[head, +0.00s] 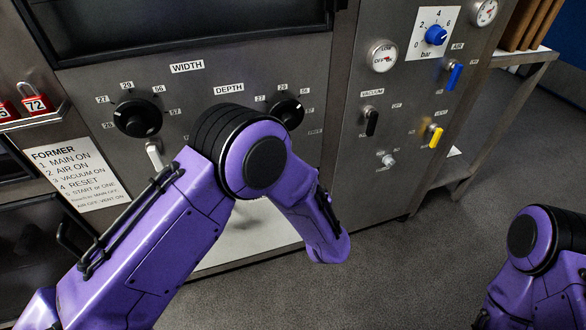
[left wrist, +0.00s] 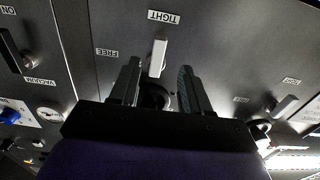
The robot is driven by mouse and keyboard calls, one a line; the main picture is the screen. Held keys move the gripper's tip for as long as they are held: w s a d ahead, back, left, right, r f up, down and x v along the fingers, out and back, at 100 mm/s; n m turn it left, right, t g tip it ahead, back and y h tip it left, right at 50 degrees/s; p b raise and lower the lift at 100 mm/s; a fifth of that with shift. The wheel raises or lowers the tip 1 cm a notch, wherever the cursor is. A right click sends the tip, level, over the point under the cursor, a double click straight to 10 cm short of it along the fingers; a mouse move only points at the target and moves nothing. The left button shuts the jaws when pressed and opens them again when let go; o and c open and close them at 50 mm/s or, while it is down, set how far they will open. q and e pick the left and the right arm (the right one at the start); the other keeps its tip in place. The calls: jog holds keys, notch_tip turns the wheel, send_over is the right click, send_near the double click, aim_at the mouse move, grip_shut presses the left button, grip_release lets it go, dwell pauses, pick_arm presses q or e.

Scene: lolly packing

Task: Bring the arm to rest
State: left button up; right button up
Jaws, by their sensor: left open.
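My left gripper (left wrist: 157,76) is open in the left wrist view, its two dark fingers pointing at a grey panel. Between and beyond the fingertips is a pale lever (left wrist: 158,56) on a black hub (left wrist: 155,97). The lever points at the TIGHT label (left wrist: 164,17); the FREE label (left wrist: 107,52) is to the left. I see no finger touching the lever, though the gap is hard to judge. In the head view my purple left arm reaches across the machine front, and its gripper is hidden. My right arm shows at lower right, its gripper out of frame.
The machine panel carries a width dial (head: 138,118), a depth dial (head: 291,112), a black vacuum switch (head: 371,121), a blue air lever (head: 454,77) and a yellow lever (head: 437,137). Padlocks (head: 36,104) hang at left. Floor (head: 430,260) is open between my arms.

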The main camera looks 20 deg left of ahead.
pick_arm(q)
jog(key=shift+v, duration=0.75)
pick_arm(e)
jog(key=shift+s+r, duration=0.1)
jog(key=shift+s, duration=0.25)
pick_arm(q)
jog(key=shift+f, duration=0.1)
jog(key=s+a+f+m+g+h+p, duration=0.1)
jog(key=s+a+f+g+h+p, duration=0.3)
jog(key=s+f+h, duration=0.55)
jog(key=s+a+f+g+p, duration=0.1)
jog(key=s+a, duration=0.3)
jog(key=s, duration=0.4)
jog(key=s+a+f+g+y+p, duration=0.1)
jog(key=s+a+f+g+p, duration=0.1)
jog(key=s+a+g, duration=0.2)
jog(key=s+a+f+g+y+p, duration=0.1)
jog(key=s+a, duration=0.4)
jog(key=s, duration=0.6)
jog(key=shift+s+f+n+g+p, duration=0.35)
jog(key=shift+g+p, duration=0.25)
jog(key=shift+g, duration=0.2)
pick_arm(e)
notch_tip(320, 180, up, 9)
pick_arm(q)
jog(key=shift+y, duration=0.25)
pick_arm(e)
jog(key=shift+r, duration=0.1)
